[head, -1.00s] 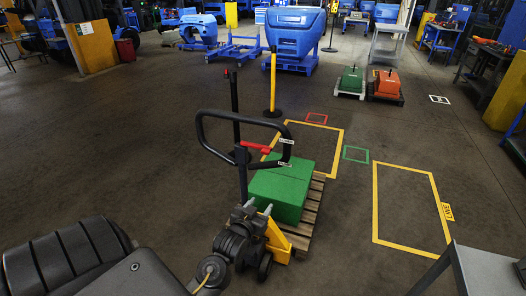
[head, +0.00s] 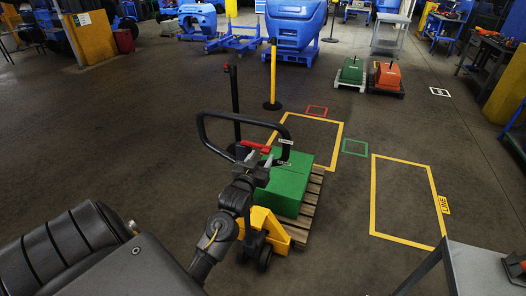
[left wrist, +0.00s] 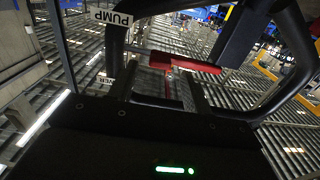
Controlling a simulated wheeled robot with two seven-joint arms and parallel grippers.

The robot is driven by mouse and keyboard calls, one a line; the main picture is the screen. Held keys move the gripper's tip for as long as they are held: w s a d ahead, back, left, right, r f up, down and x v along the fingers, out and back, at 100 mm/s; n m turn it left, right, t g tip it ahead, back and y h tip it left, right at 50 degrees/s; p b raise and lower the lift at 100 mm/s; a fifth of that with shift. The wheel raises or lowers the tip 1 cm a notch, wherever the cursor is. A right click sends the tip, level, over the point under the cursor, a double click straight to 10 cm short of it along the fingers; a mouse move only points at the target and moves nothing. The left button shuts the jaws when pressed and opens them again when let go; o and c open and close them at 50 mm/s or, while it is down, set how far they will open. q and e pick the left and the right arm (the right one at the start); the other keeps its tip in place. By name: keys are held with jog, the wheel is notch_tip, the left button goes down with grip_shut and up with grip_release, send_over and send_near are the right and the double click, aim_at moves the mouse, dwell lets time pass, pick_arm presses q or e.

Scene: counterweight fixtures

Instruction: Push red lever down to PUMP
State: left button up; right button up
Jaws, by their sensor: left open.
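The red lever (head: 254,146) sits on the black handle loop (head: 205,138) of a yellow pallet truck (head: 268,230). It also shows in the left wrist view (left wrist: 185,63), just beyond the fingers. My left gripper (head: 254,159) is open, close below the lever in the head view; I cannot tell whether they touch. The white PUMP label (left wrist: 112,17) is on the handle at upper left in the left wrist view. My right gripper is not in view.
The truck's forks are under a wooden pallet (head: 312,200) carrying a green block (head: 288,185). A yellow post (head: 273,75) stands behind. Yellow floor outlines (head: 372,200) lie to the right. A grey table (head: 480,270) is at lower right. The floor at left is clear.

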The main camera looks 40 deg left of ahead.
pick_arm(q)
jog(key=shift+x, duration=1.3)
jog(key=shift+c, duration=0.4)
grip_shut()
